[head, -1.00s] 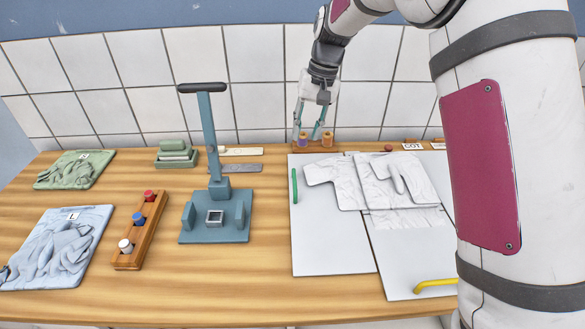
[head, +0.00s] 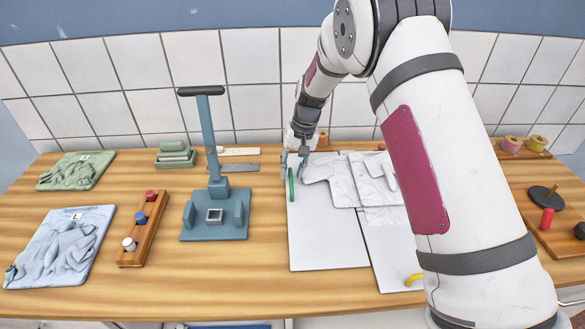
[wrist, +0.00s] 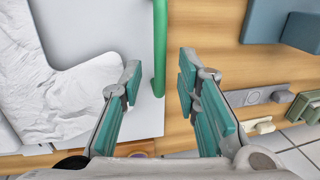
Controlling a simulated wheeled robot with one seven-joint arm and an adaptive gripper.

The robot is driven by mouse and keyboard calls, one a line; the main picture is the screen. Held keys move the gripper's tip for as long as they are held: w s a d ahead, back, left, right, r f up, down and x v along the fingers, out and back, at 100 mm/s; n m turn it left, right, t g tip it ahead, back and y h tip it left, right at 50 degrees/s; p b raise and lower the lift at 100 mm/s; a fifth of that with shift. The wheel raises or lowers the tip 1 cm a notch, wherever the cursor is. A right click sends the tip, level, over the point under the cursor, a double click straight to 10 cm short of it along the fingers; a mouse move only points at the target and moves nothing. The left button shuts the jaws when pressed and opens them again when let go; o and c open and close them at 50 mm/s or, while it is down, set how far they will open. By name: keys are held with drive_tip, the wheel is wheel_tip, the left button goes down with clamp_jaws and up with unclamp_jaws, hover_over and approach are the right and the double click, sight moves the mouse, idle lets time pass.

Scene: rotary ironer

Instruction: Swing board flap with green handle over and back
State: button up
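The white board flap (head: 325,240) lies flat on the table, with the green handle (head: 291,184) along its left edge. A pale garment (head: 320,170) lies across its far part. My gripper (head: 298,166) is low at the handle's far end. I see no clear contact. A yellow handle (head: 413,279) is on the neighbouring white panel (head: 385,240), partly hidden by my arm.
A blue-grey stand (head: 213,215) with a tall post is left of the flap. A wooden block with spools (head: 145,228) and folded garments lie farther left. A tiled wall closes the back. Bare wood lies between stand and flap.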

clamp_jaws()
drive_tip(key=shift+r, duration=0.1)
